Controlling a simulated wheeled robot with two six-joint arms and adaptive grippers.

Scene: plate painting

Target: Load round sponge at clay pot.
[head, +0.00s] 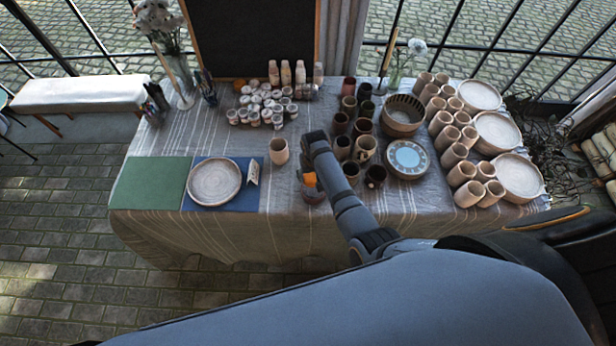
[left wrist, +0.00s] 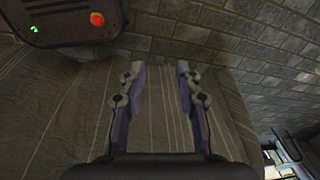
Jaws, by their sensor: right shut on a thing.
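My right gripper (head: 311,172) reaches in over the front of the table, shut on a small orange thing that looks like the round sponge (head: 309,180). The sponge is partly covered by the fingers. A dark reddish pot (head: 313,196), likely the clay pot, is directly below it near the table's front edge and is partly hidden by my arm. I cannot tell whether the sponge touches the pot. My left gripper (left wrist: 158,68) shows only in the left wrist view, open and empty, with cloth and brick floor beyond it.
A plate (head: 215,182) lies on a blue mat beside a green mat (head: 150,184). A pale cup (head: 279,151) stands left of my right gripper. Dark mugs (head: 375,176) and a blue-patterned plate (head: 407,158) crowd its right. Small paint jars (head: 262,105) stand behind.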

